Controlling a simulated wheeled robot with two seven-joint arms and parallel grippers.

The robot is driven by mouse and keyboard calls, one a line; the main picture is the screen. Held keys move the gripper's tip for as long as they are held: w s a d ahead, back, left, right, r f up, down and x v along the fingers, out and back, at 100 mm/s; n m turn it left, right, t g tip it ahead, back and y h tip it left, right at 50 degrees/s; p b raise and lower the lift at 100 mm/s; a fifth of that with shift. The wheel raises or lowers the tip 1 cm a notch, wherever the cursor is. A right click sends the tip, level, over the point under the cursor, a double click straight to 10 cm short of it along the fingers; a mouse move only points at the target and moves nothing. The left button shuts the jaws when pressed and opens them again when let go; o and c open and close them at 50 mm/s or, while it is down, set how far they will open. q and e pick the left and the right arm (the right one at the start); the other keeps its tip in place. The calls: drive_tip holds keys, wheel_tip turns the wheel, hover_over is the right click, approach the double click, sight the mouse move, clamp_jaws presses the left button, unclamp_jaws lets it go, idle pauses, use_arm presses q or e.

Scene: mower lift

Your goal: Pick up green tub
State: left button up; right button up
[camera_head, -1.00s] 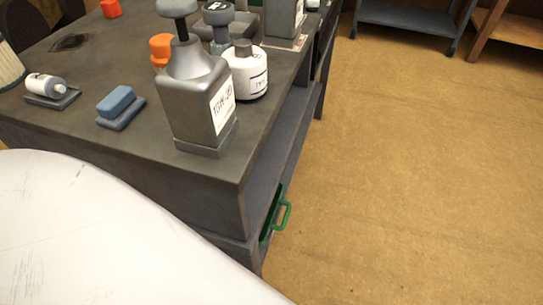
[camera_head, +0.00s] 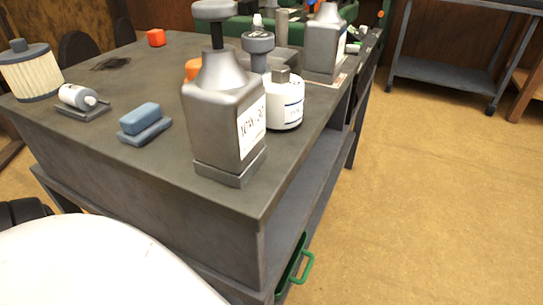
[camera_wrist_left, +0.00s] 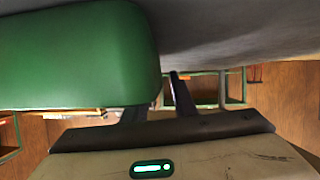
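The green tub (camera_head: 294,268) is partly visible in the head view, on the lower shelf of the dark workbench at the bottom centre. Its green handle sticks out past the bench's right side; the bench hides most of the rest. In the left wrist view, my left gripper (camera_wrist_left: 157,95) shows two dark fingers standing apart, with a gap between them. A large smooth green surface (camera_wrist_left: 75,55) is close at the upper left and covers part of one finger. I cannot tell what it belongs to. Neither gripper shows in the head view.
The workbench (camera_head: 225,205) top holds a grey oil can (camera_head: 215,115), a white bottle (camera_head: 285,103), a blue block (camera_head: 140,118), a small cylinder (camera_head: 78,96) and a filter (camera_head: 30,72). A grey cart (camera_head: 450,80) stands at the back right. The floor right of the bench is clear.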

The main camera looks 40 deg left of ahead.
use_arm(q)
clamp_jaws()
drive_tip(key=shift+w+r, duration=0.1)
drive_tip(key=shift+r, duration=0.05)
